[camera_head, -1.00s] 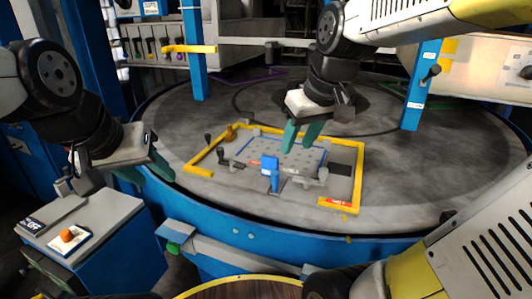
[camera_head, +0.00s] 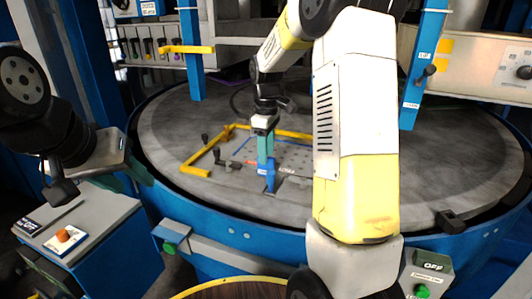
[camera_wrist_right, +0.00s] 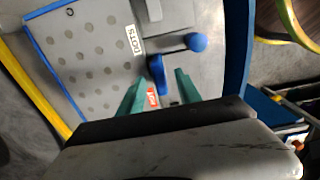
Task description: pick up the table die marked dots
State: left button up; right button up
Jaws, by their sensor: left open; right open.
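The die is a grey plate with rows of dark dots and a blue edge (camera_wrist_right: 85,50) in the right wrist view. A white label that seems to read DOTS (camera_wrist_right: 133,39) is at its border. In the head view the die (camera_head: 290,158) lies on the round table, partly hidden by my right arm. A blue upright grip (camera_head: 270,180) stands at its front; it also shows in the wrist view (camera_wrist_right: 157,72). My right gripper (camera_head: 266,163) is open, pointing down, its fingers (camera_wrist_right: 160,76) on either side of the blue grip. Contact cannot be told. My left gripper (camera_head: 138,180) is open and empty off the table's left edge.
A yellow frame (camera_head: 195,170) borders the die area. Small clamp-like knobs (camera_head: 218,155) stand at its left. A grey cabinet with an orange button (camera_head: 62,235) stands at the lower left. Blue posts (camera_head: 425,65) rise behind. The table's left part is clear.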

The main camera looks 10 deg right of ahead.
jog(key=shift+w+f, duration=0.1)
jog(key=shift+f, duration=1.9)
grip_shut()
jog(key=shift+w+r, duration=0.1)
